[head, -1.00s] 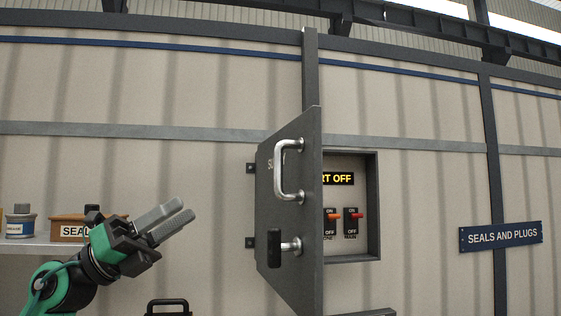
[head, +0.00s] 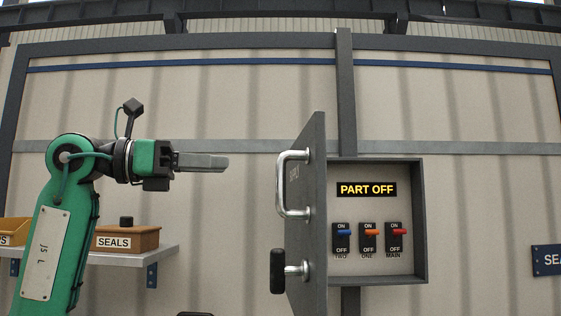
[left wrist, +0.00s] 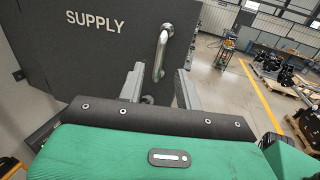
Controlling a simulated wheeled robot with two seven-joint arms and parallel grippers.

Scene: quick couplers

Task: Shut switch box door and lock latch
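The grey switch box (head: 421,220) is on the wall with its door (head: 315,200) standing open, seen nearly edge-on at its left side. The door's outer face carries a silver bar handle (head: 282,185) and, below it, a latch with a black grip (head: 277,271). My left gripper (head: 226,162) is level, left of the bar handle and apart from it, pointing right. In the left wrist view its fingers are spread and empty, with the handle (left wrist: 160,55) showing beyond them and the word SUPPLY on the door (left wrist: 90,45). My right gripper is not in view.
A shelf (head: 130,256) with a SEALS box (head: 127,238) is at lower left. A blue sign (head: 547,260) is at far right. The wall between gripper and door is clear.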

